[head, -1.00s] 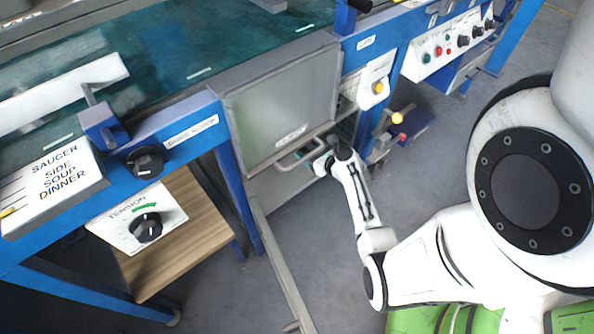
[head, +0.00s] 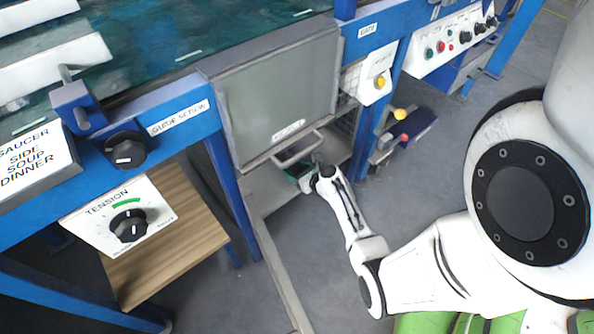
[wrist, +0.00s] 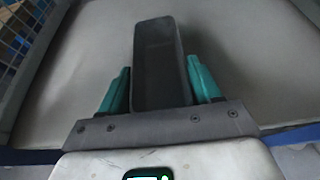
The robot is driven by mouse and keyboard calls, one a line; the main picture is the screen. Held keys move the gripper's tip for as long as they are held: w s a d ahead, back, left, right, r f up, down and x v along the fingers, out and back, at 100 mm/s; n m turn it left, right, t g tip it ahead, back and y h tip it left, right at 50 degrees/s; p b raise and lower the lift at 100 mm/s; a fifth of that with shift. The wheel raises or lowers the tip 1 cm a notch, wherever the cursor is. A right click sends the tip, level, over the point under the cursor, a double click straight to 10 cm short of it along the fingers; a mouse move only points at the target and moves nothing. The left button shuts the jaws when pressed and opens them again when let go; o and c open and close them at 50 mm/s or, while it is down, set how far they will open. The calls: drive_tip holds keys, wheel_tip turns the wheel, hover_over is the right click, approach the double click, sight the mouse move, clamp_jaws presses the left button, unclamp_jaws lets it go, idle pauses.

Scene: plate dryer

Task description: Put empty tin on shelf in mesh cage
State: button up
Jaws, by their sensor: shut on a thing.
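The empty tin (wrist: 158,65) is a dark grey, open, long box, seen from above in the wrist view. My gripper (wrist: 160,85) is shut on it, with one teal finger along each side. The pale flat shelf (wrist: 235,50) spreads under and around the tin; I cannot tell whether the tin touches it. Wire mesh of the cage (wrist: 22,30) shows at the left of the wrist view. In the head view my gripper (head: 303,178) is low, just under the handle of the grey panel, and the tin cannot be made out there.
The grey front panel (head: 280,95) with its bar handle (head: 298,150) hangs directly above my gripper. A blue post (head: 368,140) stands to the right. A blue frame leg (head: 235,190) and a wooden board (head: 165,225) are at the left. Open floor lies in front.

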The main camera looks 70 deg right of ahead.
drive_tip(key=o, duration=1.1)
drive_tip(key=shift+o, duration=0.2)
drive_tip(key=shift+r, duration=0.1)
drive_tip(key=p+v, duration=0.4)
drive_tip(key=v, duration=0.8)
drive_tip(key=shift+w, duration=0.1)
